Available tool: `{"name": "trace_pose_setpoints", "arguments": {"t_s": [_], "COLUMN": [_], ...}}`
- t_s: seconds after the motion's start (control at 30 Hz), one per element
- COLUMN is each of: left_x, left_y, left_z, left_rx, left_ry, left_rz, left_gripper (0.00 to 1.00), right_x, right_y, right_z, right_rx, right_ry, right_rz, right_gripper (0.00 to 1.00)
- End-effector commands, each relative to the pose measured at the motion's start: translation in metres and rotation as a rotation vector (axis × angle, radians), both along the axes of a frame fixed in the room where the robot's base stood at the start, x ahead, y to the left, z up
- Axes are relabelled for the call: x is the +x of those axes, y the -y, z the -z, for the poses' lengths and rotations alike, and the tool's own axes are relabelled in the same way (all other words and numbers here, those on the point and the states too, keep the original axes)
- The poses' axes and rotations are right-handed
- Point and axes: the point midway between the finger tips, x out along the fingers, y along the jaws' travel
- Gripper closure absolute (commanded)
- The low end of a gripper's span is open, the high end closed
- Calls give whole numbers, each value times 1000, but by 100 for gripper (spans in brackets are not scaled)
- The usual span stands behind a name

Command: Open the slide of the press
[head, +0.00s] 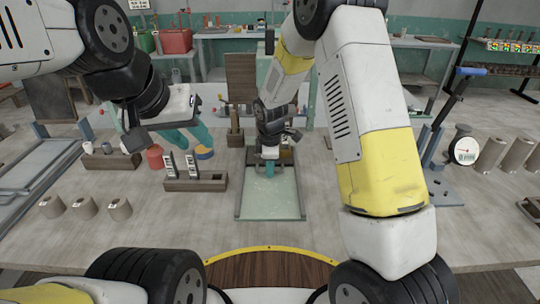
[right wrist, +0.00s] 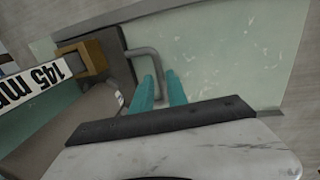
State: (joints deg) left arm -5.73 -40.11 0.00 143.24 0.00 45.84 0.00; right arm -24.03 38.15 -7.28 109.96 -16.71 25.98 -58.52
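The press stands at the middle of the table, with a pale green bed in a grey frame (head: 270,205) reaching toward me. In the right wrist view its grey slide block (right wrist: 118,66) carries a bent metal handle (right wrist: 150,54), beside a tan block (right wrist: 88,56) and a "145 mm" label (right wrist: 38,80). My right gripper (head: 270,165) is low over the back of the bed. Its teal fingers (right wrist: 158,90) lie on both sides of the handle, with a gap about the handle's width; the handle's lower end is hidden. My left gripper (head: 190,142) is open and empty, above the table at left.
A dark wooden rack (head: 195,184) with upright labelled pieces stands left of the bed. Several clay cylinders (head: 85,207) stand at front left. A blue stand (head: 437,190) and a white-faced dial (head: 464,148) are at right. The table just right of the bed is bare.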

Motion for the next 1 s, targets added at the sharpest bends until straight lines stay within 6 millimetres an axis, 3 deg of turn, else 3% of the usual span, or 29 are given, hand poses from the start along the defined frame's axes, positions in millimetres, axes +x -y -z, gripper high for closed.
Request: {"name": "trace_pose_setpoints", "arguments": {"t_s": [0.1, 1.0], "left_x": [0, 0], "left_y": [0, 0], "left_z": [0, 0], "left_rx": [0, 0], "left_ry": [0, 0], "left_rz": [0, 0], "left_gripper": [64, 64], "right_x": [0, 0], "right_y": [0, 0], "right_z": [0, -1], "right_rx": [0, 0], "right_ry": [0, 1], "right_rz": [0, 1], "right_gripper": [100, 100]}}
